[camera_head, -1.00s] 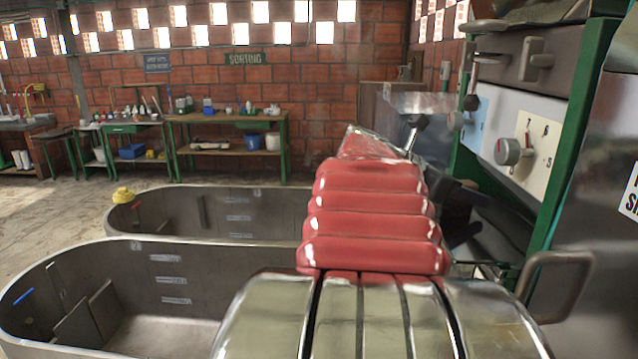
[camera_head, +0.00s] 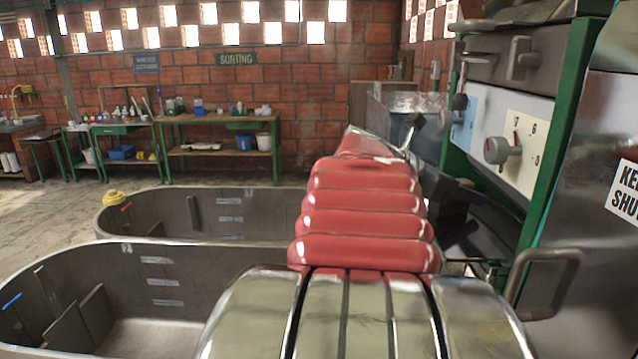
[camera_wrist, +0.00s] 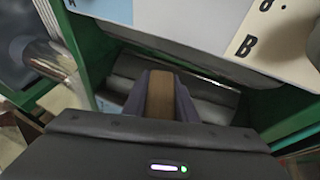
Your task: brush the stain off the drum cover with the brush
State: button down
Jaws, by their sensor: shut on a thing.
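In the wrist view my gripper (camera_wrist: 160,98) is shut on a brown, wood-like block, which I take to be the brush (camera_wrist: 160,97). Only its upper end shows between the dark fingers; its bristles are hidden. Beyond the fingers, grey metal surfaces (camera_wrist: 211,86) lie in a recess under the machine's panel. I cannot tell whether they are the drum cover, and I see no clear stain. I cannot tell whether the brush touches anything. In the head view my red arm hides the gripper and the brush.
At the right stands a green-framed machine with a dial panel (camera_head: 515,135), a metal handle (camera_head: 546,283) and a warning sign (camera_head: 625,190). Two long metal tanks, one nearer (camera_head: 60,262) and one farther (camera_head: 160,200), lie left. A sorting bench (camera_head: 215,120) stands at the back wall.

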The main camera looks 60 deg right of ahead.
aim_at(483, 231)
jog(key=shift+s+d, duration=0.15)
jog(key=shift+s, duration=0.1)
jog(key=shift+f, duration=0.1)
dwell(0.3)
jog(key=shift+s+a, duration=0.4)
jog(key=shift+a, duration=0.25)
jog(key=shift+s+a, duration=0.35)
jog(key=shift+a, duration=0.25)
jog(key=shift+s+a, duration=0.35)
jog(key=shift+a, duration=0.25)
jog(key=shift+s+a, duration=0.35)
jog(key=shift+a, duration=0.25)
jog(key=shift+s+a, duration=0.2)
jog(key=shift+a, duration=0.15)
jog(key=shift+s+a, duration=0.5)
jog(key=shift+a, duration=0.35)
